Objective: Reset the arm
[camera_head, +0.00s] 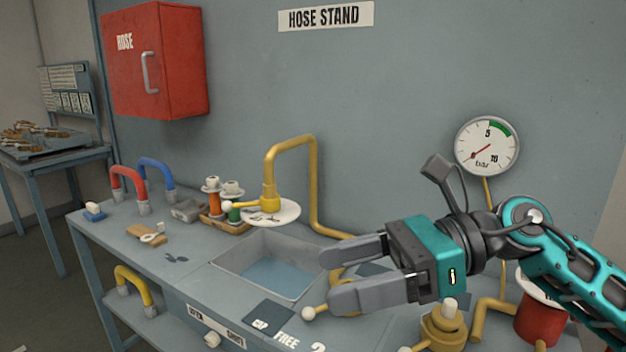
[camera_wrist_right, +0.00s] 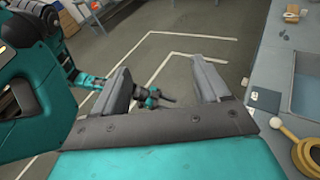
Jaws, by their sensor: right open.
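My right gripper (camera_head: 345,275) reaches in from the right in the head view and hangs over the front right part of the bench (camera_head: 195,262). Its two grey fingers are apart with nothing between them. In the right wrist view, the open fingers (camera_wrist_right: 165,88) frame the grey floor. My left gripper does not show in the head view. In the right wrist view, a teal and dark arm part of mine (camera_wrist_right: 150,97) shows small between the fingers, with its jaw state unclear.
A sink (camera_head: 270,272) is sunk in the bench, with a yellow pipe (camera_head: 312,185) behind it. A gauge (camera_head: 487,146) and a red cabinet (camera_head: 155,62) are on the wall. Red (camera_head: 130,180) and blue (camera_head: 160,170) hoses stand at the left. A yellow valve fitting (camera_head: 445,328) is below my right gripper.

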